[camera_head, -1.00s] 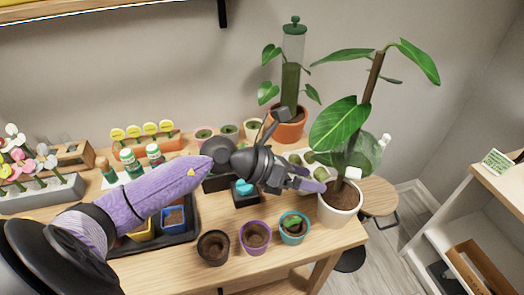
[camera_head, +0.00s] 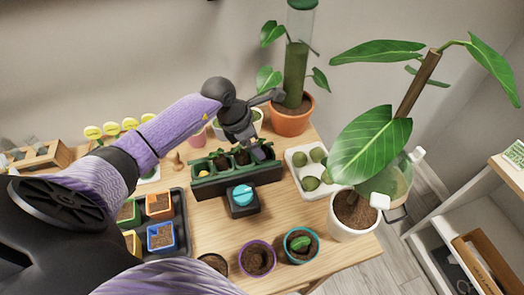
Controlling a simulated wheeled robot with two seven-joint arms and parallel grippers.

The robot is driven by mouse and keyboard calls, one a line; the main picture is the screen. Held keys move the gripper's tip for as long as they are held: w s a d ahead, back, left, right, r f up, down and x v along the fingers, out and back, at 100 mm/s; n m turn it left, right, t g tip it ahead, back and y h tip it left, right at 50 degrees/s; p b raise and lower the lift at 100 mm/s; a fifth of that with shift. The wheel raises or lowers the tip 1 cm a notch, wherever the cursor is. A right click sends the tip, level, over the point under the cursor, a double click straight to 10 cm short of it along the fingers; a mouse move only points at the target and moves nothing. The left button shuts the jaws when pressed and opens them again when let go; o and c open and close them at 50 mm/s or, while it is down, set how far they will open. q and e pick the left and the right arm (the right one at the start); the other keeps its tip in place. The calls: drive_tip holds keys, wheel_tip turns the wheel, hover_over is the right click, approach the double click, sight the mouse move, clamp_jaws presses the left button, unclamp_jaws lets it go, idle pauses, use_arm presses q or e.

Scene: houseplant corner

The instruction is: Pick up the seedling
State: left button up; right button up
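A small green plant that looks like the seedling (camera_head: 299,242) sits in soil in a teal-rimmed pot (camera_head: 301,258) at the front of the table. My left gripper (camera_head: 256,151) points down over the right part of a dark green planter box (camera_head: 238,180), well behind that pot. Its fingers are small and dark against the box, so their opening and any contact are unclear. My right gripper is out of view.
A purple-rimmed pot of soil (camera_head: 257,260) stands left of the teal one. A teal-topped dark box (camera_head: 242,198) is before the planter. A white tray of green balls (camera_head: 312,171) and a large plant in a white pot (camera_head: 352,220) stand right.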

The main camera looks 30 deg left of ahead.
sight(262, 148)
use_arm(q)
drive_tip(key=x, duration=0.3)
drive_tip(key=shift+w+d, duration=0.15)
drive_tip(key=shift+w, duration=0.05)
drive_tip(key=shift+c, duration=0.3)
clamp_jaws()
